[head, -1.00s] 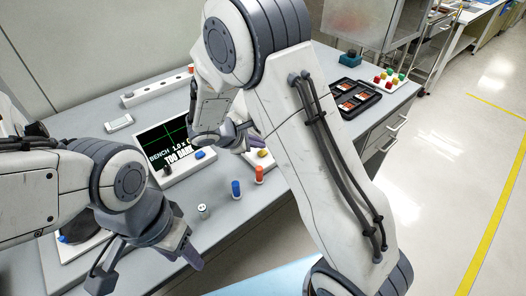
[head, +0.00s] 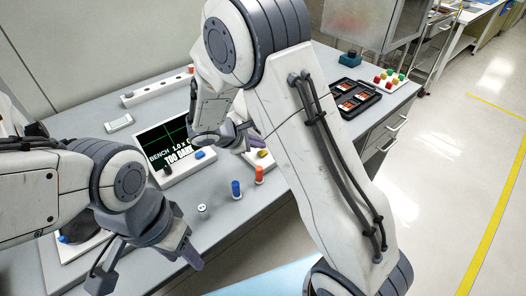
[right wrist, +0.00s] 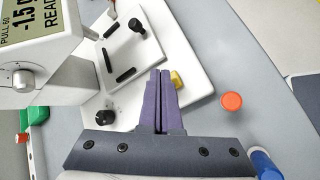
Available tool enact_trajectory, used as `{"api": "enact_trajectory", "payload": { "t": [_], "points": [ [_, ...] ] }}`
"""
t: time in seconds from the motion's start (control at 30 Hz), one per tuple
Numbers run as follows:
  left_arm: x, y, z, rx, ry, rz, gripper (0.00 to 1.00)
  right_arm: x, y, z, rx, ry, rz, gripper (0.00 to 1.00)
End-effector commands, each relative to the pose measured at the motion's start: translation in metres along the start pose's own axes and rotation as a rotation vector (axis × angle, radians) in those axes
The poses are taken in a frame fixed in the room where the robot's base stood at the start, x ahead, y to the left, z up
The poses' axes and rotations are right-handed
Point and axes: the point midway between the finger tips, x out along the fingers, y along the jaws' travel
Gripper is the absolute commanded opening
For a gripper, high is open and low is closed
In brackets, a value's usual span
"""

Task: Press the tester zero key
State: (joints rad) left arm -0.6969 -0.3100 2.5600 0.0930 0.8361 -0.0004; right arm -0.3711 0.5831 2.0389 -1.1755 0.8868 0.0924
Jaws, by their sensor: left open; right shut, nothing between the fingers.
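The tester (right wrist: 40,40) stands at the upper left of the right wrist view, its display reading PULL 60 and -1.5. Its white base plate (right wrist: 190,50) carries black knobs and a yellow key (right wrist: 176,79). In the head view the yellow key (head: 262,153) shows beside my right arm, which hides most of the tester. My right gripper (right wrist: 163,72) is shut and empty, its purple fingertips close beside the yellow key; contact cannot be told. In the head view it shows partly behind my arm (head: 243,130). My left gripper (head: 147,270) is open and empty over the near left bench.
A screen (head: 170,145) reading TOO DARK stands behind. A small metal cylinder (head: 202,211) stands on the bench (head: 225,225).

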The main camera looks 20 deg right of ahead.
Motion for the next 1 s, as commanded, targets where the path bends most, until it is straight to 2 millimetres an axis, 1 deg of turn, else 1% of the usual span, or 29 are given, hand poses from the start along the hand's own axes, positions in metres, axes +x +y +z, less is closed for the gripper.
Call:
{"api": "enact_trajectory", "payload": {
  "t": [0.27,0.57,1.0],
  "points": [
    [0.000,0.000,0.000,0.000,0.000,0.000,0.50,0.000,0.000,0.000,0.000,0.000,0.000,0.00],
    [0.011,-0.001,0.001,0.000,0.000,0.000,0.50,0.006,-0.005,-0.004,0.000,0.000,0.000,0.00],
    [0.011,-0.001,0.001,0.000,0.000,0.000,0.50,0.006,-0.005,-0.004,0.000,0.000,0.000,0.00]
  ]
}}
